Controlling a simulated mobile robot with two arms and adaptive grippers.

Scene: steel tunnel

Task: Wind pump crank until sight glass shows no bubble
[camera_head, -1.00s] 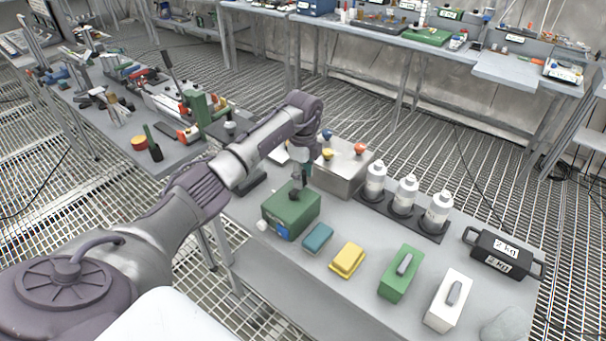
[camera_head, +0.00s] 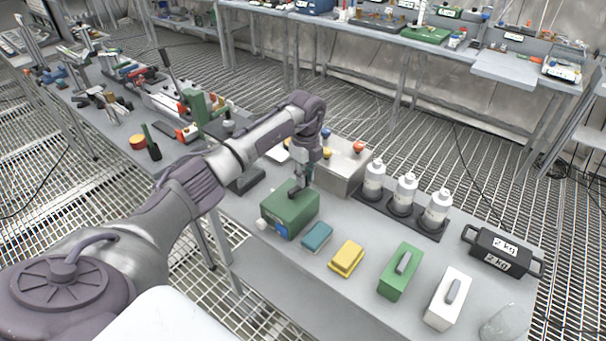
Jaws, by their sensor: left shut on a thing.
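A green box-shaped pump (camera_head: 291,214) stands on the near grey table. A blue panel (camera_head: 281,229), perhaps the sight glass, is on its front face; it is too small to tell whether a bubble shows. A white round knob (camera_head: 262,224) sticks out at its left side. My left gripper (camera_head: 297,190) points down over the pump's top and is shut on the dark crank there. The crank is mostly hidden by the fingers. My right gripper is not in view.
Teal (camera_head: 317,236) and yellow (camera_head: 346,258) blocks lie right of the pump, then green (camera_head: 400,271) and white (camera_head: 447,298) handled blocks. A grey box with coloured knobs (camera_head: 340,172) stands behind. White bottles (camera_head: 405,192) sit in a black rack; a black 2 kg weight (camera_head: 501,250) lies at right.

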